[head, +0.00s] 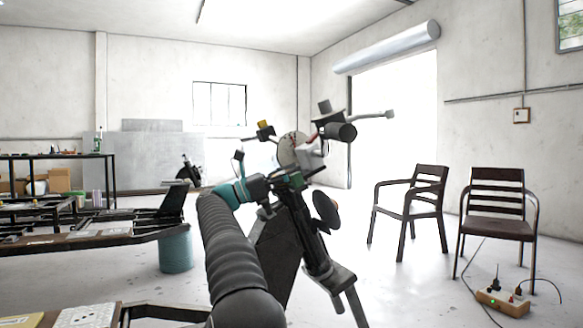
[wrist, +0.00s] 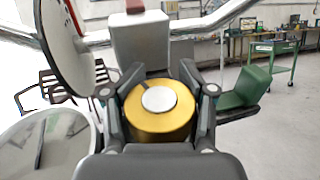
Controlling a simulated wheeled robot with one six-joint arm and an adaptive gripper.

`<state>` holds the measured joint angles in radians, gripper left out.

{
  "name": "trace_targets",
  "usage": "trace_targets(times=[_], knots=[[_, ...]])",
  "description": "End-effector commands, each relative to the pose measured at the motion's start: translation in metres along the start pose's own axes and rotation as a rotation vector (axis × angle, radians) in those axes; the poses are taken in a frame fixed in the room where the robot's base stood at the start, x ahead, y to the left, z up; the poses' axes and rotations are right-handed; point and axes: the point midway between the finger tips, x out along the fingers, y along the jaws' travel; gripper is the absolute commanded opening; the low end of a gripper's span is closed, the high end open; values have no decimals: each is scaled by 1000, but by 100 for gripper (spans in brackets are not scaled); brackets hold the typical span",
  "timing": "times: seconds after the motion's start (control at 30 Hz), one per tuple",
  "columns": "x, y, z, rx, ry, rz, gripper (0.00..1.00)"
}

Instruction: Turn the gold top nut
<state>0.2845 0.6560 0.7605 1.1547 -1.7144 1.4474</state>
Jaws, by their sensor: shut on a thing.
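The gold top nut (wrist: 159,116) is a round gold cylinder with a pale disc on its top face, in the middle of the wrist view. My gripper (wrist: 158,88) is shut on it, with one finger against each side. In the head view my gripper (head: 285,180) is at the end of my arm, up against the upper part of a motorcycle-like assembly (head: 318,235). The nut is hidden there behind my gripper and the parts around it.
A round mirror-like disc (wrist: 68,40) and a grey box-shaped part (wrist: 141,42) are close to my gripper. Two chairs (head: 412,205) stand at the right, with a power strip (head: 503,302) on the floor. A workbench (head: 80,238) is at the left.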

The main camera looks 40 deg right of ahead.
Motion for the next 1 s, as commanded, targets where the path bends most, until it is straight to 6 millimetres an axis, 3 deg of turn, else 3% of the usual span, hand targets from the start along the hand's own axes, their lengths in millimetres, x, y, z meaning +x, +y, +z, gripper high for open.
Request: trace_targets(times=[0.43, 1.0], knots=[[-4, -3, 2, 0, 1, -233, 17], [-5, -5, -2, 0, 0, -251, 18]])
